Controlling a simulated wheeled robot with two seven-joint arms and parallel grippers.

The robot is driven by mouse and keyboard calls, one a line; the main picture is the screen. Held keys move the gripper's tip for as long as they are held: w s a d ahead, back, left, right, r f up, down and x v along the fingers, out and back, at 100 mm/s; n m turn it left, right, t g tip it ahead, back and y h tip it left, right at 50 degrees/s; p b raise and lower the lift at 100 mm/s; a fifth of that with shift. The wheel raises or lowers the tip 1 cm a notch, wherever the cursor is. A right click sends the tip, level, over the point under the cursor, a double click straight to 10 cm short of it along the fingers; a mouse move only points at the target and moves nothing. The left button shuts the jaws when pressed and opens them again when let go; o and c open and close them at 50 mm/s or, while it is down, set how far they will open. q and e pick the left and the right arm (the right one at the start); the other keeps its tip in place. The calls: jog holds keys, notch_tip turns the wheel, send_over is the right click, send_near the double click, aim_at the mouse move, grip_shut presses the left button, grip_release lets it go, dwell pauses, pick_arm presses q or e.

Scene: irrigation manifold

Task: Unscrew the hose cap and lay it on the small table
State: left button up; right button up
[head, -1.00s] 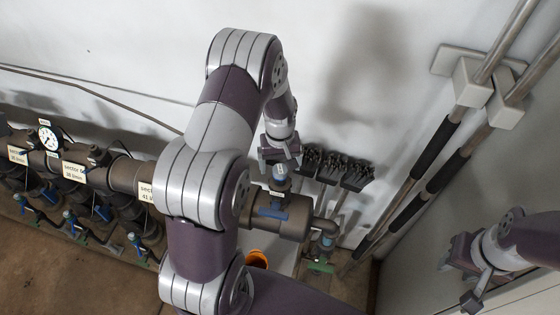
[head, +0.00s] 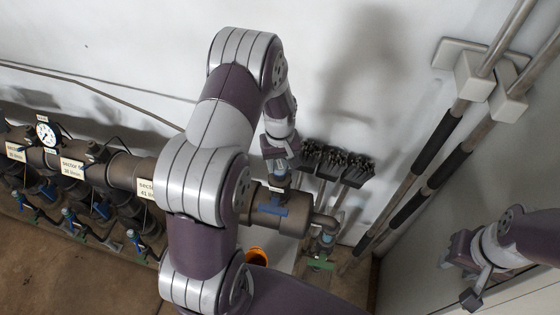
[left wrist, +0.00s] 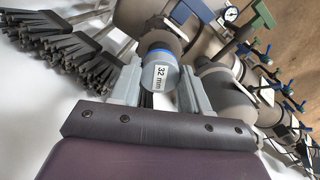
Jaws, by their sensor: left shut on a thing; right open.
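The hose cap (left wrist: 160,78) is a round grey cap with a blue ring and a "32 mm" label, seen in the left wrist view. It sits on the upright stub of the brown manifold pipe (head: 290,222). My left gripper (left wrist: 158,92) is shut on the cap, one finger on each side. In the head view my left gripper (head: 279,172) reaches down over the stub and hides most of the cap. My right gripper (head: 474,284) is open and empty at the lower right. I cannot make out the small table for certain; my left arm covers much of the middle.
An orange container (head: 256,256) shows partly behind my left arm. Thick pipes (head: 450,140) run along the right.

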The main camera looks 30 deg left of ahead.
pick_arm(q)
jog(key=n, duration=0.3)
jog(key=shift+n, duration=0.4)
jog(key=n, duration=0.3)
jog(key=shift+n, duration=0.8)
jog(key=n, duration=0.4)
jog(key=shift+n+p, duration=0.3)
jog(key=shift+n, duration=0.6)
jog(key=n, duration=0.3)
